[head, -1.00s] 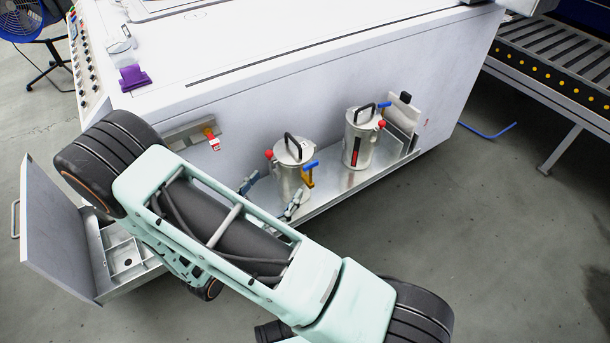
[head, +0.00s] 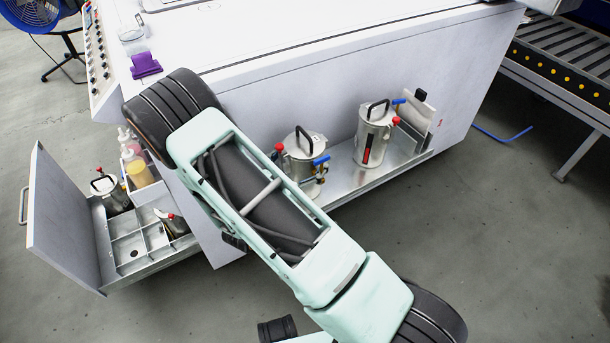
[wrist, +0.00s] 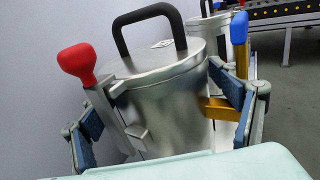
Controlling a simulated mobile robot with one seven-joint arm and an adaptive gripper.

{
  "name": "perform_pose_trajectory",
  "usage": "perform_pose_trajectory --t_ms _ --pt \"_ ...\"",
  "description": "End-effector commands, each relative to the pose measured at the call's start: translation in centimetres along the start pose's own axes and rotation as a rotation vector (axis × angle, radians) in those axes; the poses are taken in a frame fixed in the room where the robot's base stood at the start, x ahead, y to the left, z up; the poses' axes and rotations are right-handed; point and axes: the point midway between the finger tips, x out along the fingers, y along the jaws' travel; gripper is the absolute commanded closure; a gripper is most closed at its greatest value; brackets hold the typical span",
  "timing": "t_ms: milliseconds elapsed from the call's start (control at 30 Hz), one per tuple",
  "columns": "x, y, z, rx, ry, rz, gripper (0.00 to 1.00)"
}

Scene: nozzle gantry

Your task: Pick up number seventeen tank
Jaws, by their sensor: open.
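Two steel tanks with black top handles stand on the machine's side shelf in the head view: a left tank (head: 303,160) and a right tank (head: 372,142) with a red-and-black strip. No number is readable on either. The left tank, with a red knob, a blue knob and a yellow bracket, fills the middle of the wrist view (wrist: 165,95). My gripper (wrist: 165,118) is open, its blue-padded fingers on either side of this tank's body. Whether the pads touch it cannot be told. In the head view my arm hides most of the gripper and part of the left tank.
The shelf (head: 345,192) has a low rim. An open drawer (head: 125,228) at left holds another lidded metal pot (head: 112,193), bottles (head: 138,170) and compartments. A roller conveyor (head: 560,55) stands at right.

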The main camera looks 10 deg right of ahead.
Motion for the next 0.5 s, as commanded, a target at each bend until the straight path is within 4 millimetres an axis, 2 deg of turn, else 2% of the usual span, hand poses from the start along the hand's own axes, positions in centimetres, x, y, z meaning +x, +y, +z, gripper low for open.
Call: perform_pose_trajectory --t_ms 200,500 --pt "0.02 0.01 0.03 0.0 0.0 0.0 0.19" --pt "0.0 0.0 0.02 0.0 0.0 0.0 0.52"
